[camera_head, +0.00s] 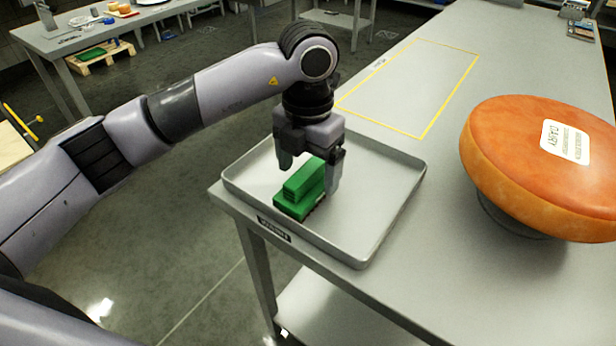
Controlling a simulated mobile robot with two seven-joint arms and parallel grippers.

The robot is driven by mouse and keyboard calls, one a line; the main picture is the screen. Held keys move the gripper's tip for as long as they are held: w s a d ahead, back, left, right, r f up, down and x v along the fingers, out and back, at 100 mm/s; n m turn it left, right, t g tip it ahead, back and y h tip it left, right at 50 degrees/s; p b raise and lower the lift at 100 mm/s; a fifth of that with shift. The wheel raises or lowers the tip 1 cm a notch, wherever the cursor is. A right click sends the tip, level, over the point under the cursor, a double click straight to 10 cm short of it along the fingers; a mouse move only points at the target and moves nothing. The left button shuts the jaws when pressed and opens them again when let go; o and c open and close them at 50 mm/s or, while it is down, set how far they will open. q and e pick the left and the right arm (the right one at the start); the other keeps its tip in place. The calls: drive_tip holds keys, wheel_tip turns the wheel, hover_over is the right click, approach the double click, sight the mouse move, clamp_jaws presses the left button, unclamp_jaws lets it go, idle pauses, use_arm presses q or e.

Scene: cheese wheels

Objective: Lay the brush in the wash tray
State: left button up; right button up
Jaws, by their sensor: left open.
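The green brush (299,193) lies in the grey wash tray (385,225), near the tray's left side. The tray sits at the near left corner of the metal table, above a dark label. My left gripper (310,172) points down over the brush from above. Its fingers are apart, with the upper part of the brush between or just below them. I cannot tell whether a finger touches the brush. My right gripper is not in view.
A large orange cheese wheel (545,165) with a white label rests on a dark round stand (510,218) at the right of the table (440,290). A yellow outlined rectangle (415,85) behind the tray is empty. Another table (130,25) stands at the back left.

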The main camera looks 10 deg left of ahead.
sight(308, 169)
use_arm(q)
wheel_tip(308, 169, up, 9)
drive_tip(key=shift+r, duration=0.1)
drive_tip(key=shift+s, duration=0.1)
idle(0.4)
